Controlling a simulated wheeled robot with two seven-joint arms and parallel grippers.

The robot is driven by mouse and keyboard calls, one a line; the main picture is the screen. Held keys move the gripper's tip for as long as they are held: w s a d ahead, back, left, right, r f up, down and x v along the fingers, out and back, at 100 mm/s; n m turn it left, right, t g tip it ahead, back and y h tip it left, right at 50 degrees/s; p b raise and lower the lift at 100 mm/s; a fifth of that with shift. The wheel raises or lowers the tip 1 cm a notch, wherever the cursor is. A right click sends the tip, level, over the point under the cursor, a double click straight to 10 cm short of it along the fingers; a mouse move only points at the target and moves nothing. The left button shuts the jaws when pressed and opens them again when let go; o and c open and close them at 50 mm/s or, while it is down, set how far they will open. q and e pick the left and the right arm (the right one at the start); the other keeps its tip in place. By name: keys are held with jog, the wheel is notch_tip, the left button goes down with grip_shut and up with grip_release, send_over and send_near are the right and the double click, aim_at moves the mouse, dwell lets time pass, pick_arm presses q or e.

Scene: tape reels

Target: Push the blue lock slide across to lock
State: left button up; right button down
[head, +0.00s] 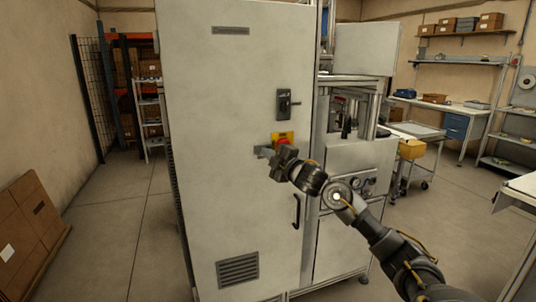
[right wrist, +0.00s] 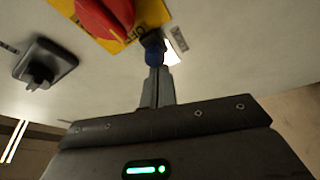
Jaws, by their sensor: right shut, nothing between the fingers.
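The blue lock slide (right wrist: 154,52) shows in the right wrist view at the lower edge of the yellow plate (right wrist: 150,14), beside the red rotary handle (right wrist: 105,15). In the head view the red handle (head: 283,142) and yellow plate (head: 276,135) sit on the front of a tall grey cabinet. I cannot make out the blue slide there. My right gripper (right wrist: 157,76) is shut and empty, its fingertips right at the blue slide; whether they touch it I cannot tell. In the head view the right gripper (head: 264,152) is just below the plate. My left gripper is not in view.
The cabinet (head: 230,90) fills the middle of the head view. A dark door latch (head: 285,103) is above the switch, and a black handle (head: 296,211) is below right. Another dark fitting (right wrist: 44,66) shows in the wrist view.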

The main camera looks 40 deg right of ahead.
jog(key=shift+s+d, duration=0.2)
jog(key=shift+d, duration=0.5)
jog(key=shift+a+r, duration=0.25)
jog(key=shift+a, duration=0.15)
jog(key=shift+w+a+r+p, duration=0.25)
jog(key=shift+a+p, duration=0.15)
jog(key=shift+a, duration=0.25)
jog(key=shift+w+a+r+p, duration=0.25)
jog(key=shift+a+p, duration=0.15)
jog(key=shift+a, duration=0.2)
jog(key=s+a+f+b, duration=0.1)
jog(key=s+b, duration=0.2)
jog(key=s, duration=0.6)
jog(key=shift+s+f+b, duration=0.15)
jog(key=shift+s+b, duration=0.15)
jog(key=shift+s, duration=0.1)
